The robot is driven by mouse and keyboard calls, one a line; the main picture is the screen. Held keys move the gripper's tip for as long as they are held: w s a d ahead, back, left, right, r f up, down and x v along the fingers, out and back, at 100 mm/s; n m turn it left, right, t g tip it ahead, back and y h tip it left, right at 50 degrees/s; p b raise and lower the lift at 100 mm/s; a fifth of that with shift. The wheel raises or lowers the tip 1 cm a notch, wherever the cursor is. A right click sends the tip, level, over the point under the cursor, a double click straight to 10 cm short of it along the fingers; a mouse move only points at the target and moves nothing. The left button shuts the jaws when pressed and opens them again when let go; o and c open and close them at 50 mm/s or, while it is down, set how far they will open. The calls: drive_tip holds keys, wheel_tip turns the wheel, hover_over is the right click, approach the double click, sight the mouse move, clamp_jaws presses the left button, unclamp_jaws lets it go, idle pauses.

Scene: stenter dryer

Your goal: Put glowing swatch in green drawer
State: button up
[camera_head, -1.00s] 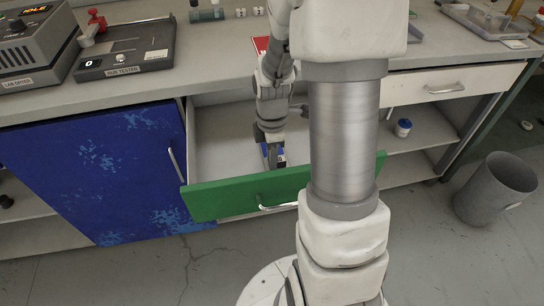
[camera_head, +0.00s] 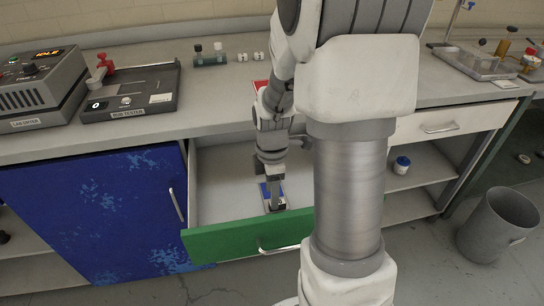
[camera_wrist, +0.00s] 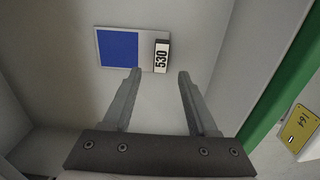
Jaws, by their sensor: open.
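A card with a blue swatch (camera_wrist: 120,47) and a black-and-white "530" label lies flat on the floor of the open drawer. It also shows in the head view (camera_head: 264,190), partly hidden by my gripper. I see no clear glow on it. My gripper (camera_wrist: 159,78) is open and empty, with its fingertips near the card's label end. In the head view my gripper (camera_head: 276,205) points down inside the drawer. The green drawer front (camera_head: 232,240) is pulled out from under the counter; my arm hides its right part.
A blue cabinet door (camera_head: 95,215) is left of the drawer. The counter holds a lab dryer (camera_head: 42,85), a rub tester (camera_head: 130,92), small bottles (camera_head: 208,56) and a tray (camera_head: 472,62). A grey bin (camera_head: 497,225) stands on the floor at right.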

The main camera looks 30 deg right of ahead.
wheel_tip(320, 180, up, 14)
drive_tip(key=p, duration=0.4)
drive_tip(key=s+a+r+m+t, duration=0.6)
drive_tip(key=s+a+r+m, duration=0.5)
drive_tip(key=s+m, duration=0.3)
wheel_tip(320, 180, up, 13)
drive_tip(key=w+p, duration=0.1)
drive_tip(key=p, duration=1.2)
drive_tip(key=shift+w+d+f+m, duration=0.2)
drive_tip(key=shift+w+m, duration=0.1)
drive_tip(key=shift+m, duration=0.1)
